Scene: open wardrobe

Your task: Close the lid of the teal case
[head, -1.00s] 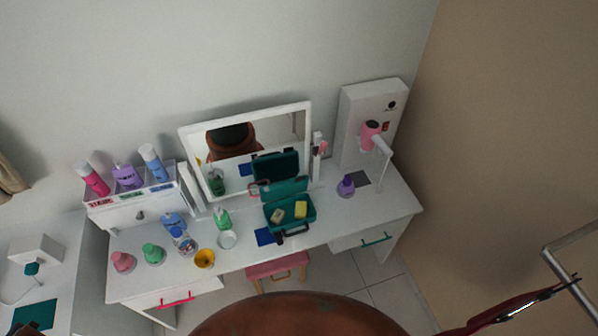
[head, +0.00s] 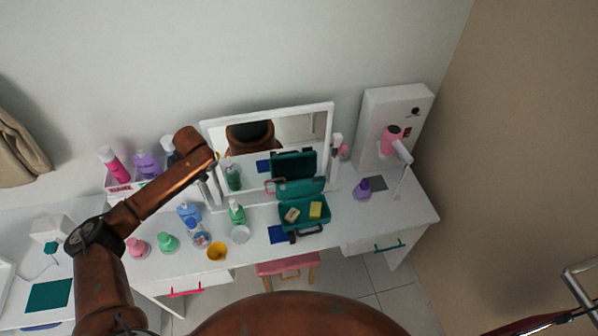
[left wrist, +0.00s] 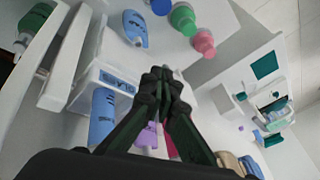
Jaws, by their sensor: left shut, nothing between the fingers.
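The teal case (head: 318,229) sits on the white dressing table in the head view. Its lid (head: 302,187) stands open, raised at the back in front of the mirror. A yellow block (head: 315,209) and a beige block (head: 292,214) lie inside. My left arm reaches in from the left, over the table's left part, with its end left of the mirror and well away from the case. My left gripper (left wrist: 163,76) is shut and empty in the left wrist view. Its fingers are not clear in the head view. The case does not show in the left wrist view. My right gripper is not in view.
The mirror (head: 268,130) stands behind the case. A pink stool (head: 285,267) is below.

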